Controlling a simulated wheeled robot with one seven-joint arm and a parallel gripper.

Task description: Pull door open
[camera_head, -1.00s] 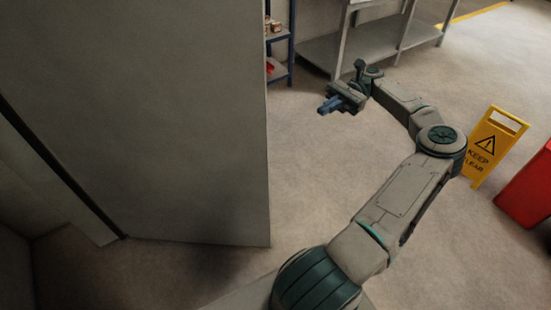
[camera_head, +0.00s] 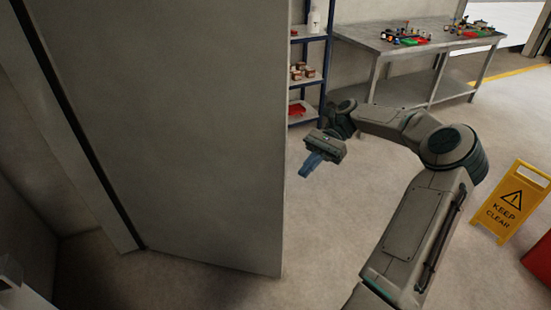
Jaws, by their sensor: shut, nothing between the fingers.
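The door (camera_head: 190,130) is a large plain grey panel on the left side of the head view. Its free vertical edge is near the middle of the picture, and a dark gap runs down its left side. It stands swung out, with floor showing beyond its edge. No handle shows on the visible face. My gripper (camera_head: 308,168) is just right of the door's free edge, its blue fingers shut and empty, pointing down and left. A small gap shows between the fingers and the edge in the picture; I cannot tell the depth between them.
A yellow "keep clear" sign (camera_head: 512,203) stands at the right, beside a red object (camera_head: 540,262) at the picture edge. A blue-framed shelf (camera_head: 327,62) and a metal workbench (camera_head: 390,45) stand at the back. The floor between is clear.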

